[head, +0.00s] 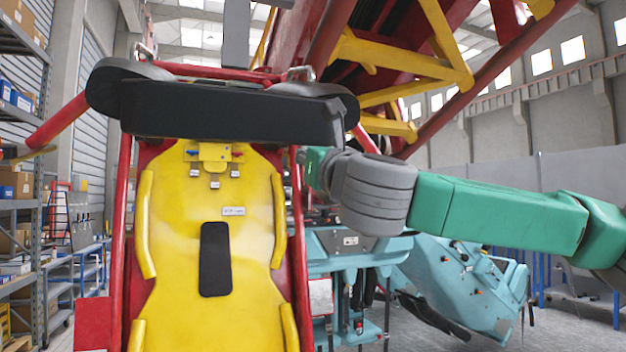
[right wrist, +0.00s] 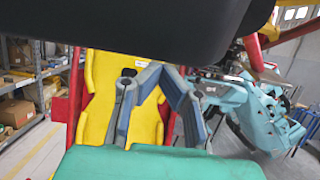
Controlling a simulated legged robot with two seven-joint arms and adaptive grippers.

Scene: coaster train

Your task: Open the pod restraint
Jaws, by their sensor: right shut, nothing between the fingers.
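The pod restraint (head: 225,110) is a wide black padded bar with rounded ends on red tubes. In the head view it lies across the top of the yellow seat (head: 180,215), with the seat below it uncovered. In the right wrist view a large black pad (right wrist: 150,25), apparently the restraint, fills the top, close to the camera. My right gripper (right wrist: 162,70) has its blue-grey fingertips together and empty in front of the yellow seat (right wrist: 97,97). My left gripper is out of view.
Red tubes (head: 122,215) frame the seat. A light blue machine (head: 465,285) stands behind on the right. Red and yellow beams (head: 400,60) rise overhead. Shelves with boxes (head: 20,205) line the left side. Some floor (head: 570,325) is clear at right.

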